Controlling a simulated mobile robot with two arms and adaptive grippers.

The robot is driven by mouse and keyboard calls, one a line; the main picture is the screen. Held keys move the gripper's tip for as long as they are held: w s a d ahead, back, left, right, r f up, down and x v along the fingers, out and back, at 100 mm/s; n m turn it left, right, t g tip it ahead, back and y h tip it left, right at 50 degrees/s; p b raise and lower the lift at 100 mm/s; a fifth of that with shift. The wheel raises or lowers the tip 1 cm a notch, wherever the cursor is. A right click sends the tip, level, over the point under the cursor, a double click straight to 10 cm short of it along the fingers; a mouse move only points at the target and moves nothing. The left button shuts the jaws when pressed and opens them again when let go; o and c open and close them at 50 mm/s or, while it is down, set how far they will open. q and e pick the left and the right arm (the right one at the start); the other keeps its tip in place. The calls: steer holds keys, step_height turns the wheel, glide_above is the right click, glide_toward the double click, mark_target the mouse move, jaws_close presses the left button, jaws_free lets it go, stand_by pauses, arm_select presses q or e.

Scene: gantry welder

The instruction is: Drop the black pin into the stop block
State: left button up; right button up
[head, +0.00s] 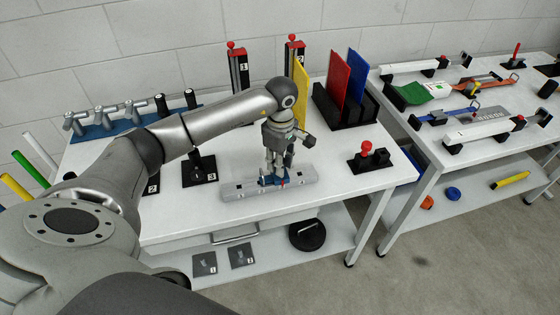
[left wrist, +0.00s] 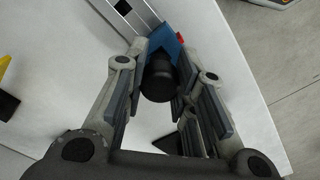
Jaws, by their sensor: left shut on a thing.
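My left gripper (head: 276,172) points down over the grey slotted rail (head: 236,191) at the front of the near table. It is shut on the black pin (left wrist: 158,80), whose round dark end shows between the fingers in the left wrist view. Directly beneath is a blue block (left wrist: 173,45), which looks like the stop block, with a small red part at its side. The blue block (head: 267,181) sits on the rail and is partly covered by the fingers in the head view. I cannot tell how far the pin is in the block. My right gripper is not in view.
A black stand with a red knob (head: 366,148) is to the right. Behind it a black rack (head: 345,113) holds red and blue plates. A blue rack (head: 110,127) with grey handles is at the back left. A second table (head: 433,131) stands at right.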

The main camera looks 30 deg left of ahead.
arm_select(q)
steer(key=shift+f+b, duration=0.3)
steer(key=shift+f, duration=0.15)
steer(key=o, duration=1.1)
